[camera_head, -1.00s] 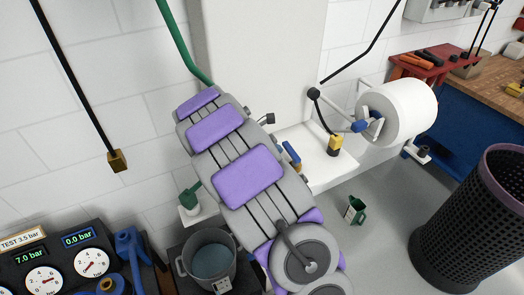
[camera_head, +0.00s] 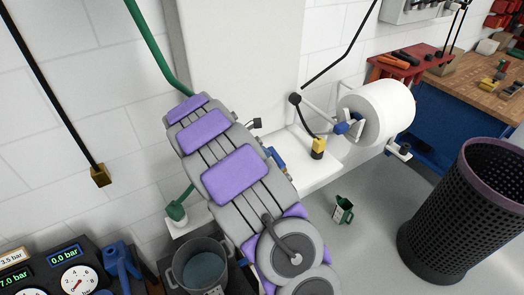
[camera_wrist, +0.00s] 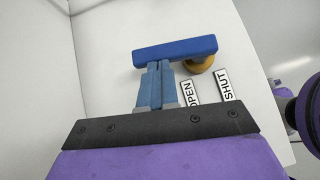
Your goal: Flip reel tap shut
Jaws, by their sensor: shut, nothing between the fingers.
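The tap's blue lever (camera_wrist: 175,48) lies across the upper middle of the wrist view. Its right end sits over a round brass-coloured part (camera_wrist: 200,65), and its bar extends left from there. Below it on the white surface are an OPEN label (camera_wrist: 187,93) and a SHUT label (camera_wrist: 228,85). My gripper (camera_wrist: 158,66) has its blue fingers together and empty. Their tips are just below the middle of the lever in the picture; I cannot tell whether they touch it. In the head view I cannot make out the fingertips or the lever clearly.
A grey pot (camera_head: 200,268) and pressure gauges (camera_head: 78,279) are at lower left. A paper roll (camera_head: 385,110) and a dark mesh bin (camera_head: 462,215) are at right. Grey floor shows between.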

